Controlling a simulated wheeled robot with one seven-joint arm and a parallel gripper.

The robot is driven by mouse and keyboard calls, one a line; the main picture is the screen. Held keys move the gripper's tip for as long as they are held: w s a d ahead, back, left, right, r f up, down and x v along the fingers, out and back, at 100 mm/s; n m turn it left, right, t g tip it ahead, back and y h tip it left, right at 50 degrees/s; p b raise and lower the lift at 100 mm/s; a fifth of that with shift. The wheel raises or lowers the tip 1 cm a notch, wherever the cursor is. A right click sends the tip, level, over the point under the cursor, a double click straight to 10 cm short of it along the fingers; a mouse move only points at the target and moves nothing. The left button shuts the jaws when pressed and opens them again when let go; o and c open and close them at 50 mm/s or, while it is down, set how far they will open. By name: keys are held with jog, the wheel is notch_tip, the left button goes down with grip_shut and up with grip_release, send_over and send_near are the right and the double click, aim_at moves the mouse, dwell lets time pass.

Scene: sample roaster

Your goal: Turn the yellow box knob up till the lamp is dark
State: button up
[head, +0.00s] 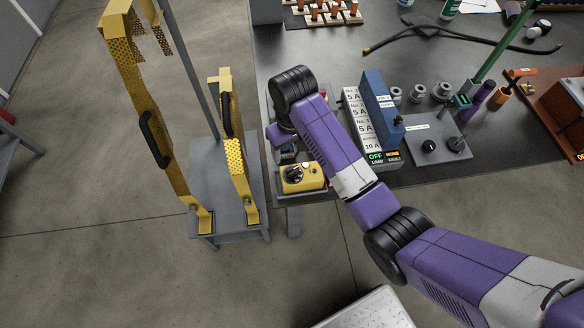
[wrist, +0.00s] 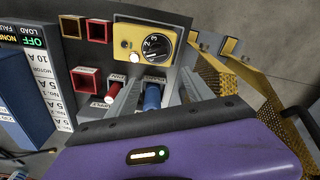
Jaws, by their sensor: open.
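The yellow box (wrist: 176,36) stands at the top middle of the wrist view, with a round black knob (wrist: 158,46) on a dial marked with numbers. A small round lamp (wrist: 134,58) beside the knob looks pale and bright. In the head view the yellow box (head: 314,182) is at the table's front left corner, its knob (head: 294,173) facing up. My gripper (wrist: 160,76) is open, its two grey fingers pointing toward the box but apart from the knob. In the head view my arm hides the fingers.
A blue knob or plug (wrist: 152,96) shows between my fingers, and a red one (wrist: 111,98) is left of them. Red square frames (wrist: 99,31) sit left of the box. A yellow perforated guard (head: 233,140) stands left of the table. A blue block (head: 378,108) is to the right.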

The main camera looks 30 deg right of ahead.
aim_at(293, 170)
jog(key=shift+s+d+f+g, duration=0.15)
jog(key=shift+s+g, duration=0.25)
jog(key=shift+s, duration=0.55)
notch_tip(293, 170, down, 8)
jog(key=shift+r, duration=0.25)
grip_shut()
